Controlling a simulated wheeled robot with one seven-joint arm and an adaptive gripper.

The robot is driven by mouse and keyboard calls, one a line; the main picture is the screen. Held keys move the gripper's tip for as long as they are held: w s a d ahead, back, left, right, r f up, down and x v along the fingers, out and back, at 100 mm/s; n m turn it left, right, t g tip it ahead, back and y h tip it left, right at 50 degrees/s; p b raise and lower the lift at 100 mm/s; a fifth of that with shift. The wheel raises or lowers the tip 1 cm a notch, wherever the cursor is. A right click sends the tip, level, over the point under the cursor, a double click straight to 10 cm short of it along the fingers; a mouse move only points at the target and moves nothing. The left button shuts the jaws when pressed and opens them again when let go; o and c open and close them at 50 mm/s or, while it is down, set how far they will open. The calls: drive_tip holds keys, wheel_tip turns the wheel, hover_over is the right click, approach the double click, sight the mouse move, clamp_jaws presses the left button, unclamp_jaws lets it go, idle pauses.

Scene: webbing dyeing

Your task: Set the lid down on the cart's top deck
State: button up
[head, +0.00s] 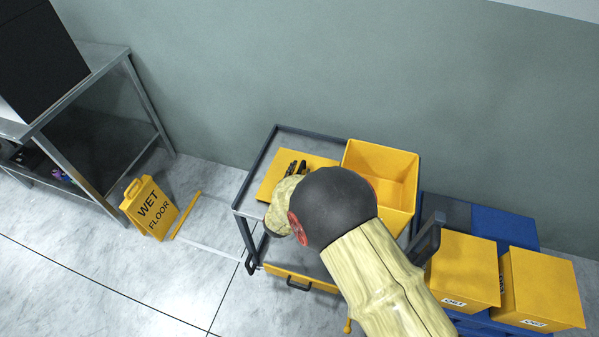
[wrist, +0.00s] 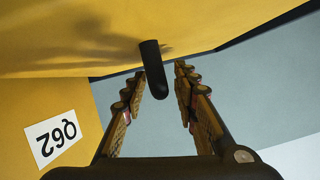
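The yellow lid (head: 270,176) is over the left part of the cart's top deck (head: 297,143), left of the open yellow bin (head: 399,166). It looks flat on the deck, but my arm hides part of it. The lid (wrist: 75,30) fills the top of the wrist view, with its black handle (wrist: 154,70) sticking out toward me. My gripper (wrist: 162,82) has its fingers apart on either side of the handle, with a gap visible on the right. In the head view my gripper (head: 293,168) is at the lid.
The bin's wall labelled Q62 (wrist: 28,122) is close at the left of the wrist view. Yellow boxes (head: 543,285) stand at the right on a blue base.

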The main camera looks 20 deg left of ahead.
drive_tip(key=shift+r, duration=0.1)
drive_tip(key=shift+s+r, duration=0.15)
drive_tip(key=shift+s, duration=0.1)
drive_tip(key=p+v, duration=0.3)
drive_tip(key=v, duration=0.8)
drive_tip(key=shift+s+d+r+p, duration=0.1)
drive_tip(key=shift+s+p, duration=0.15)
drive_tip(key=shift+p, duration=0.05)
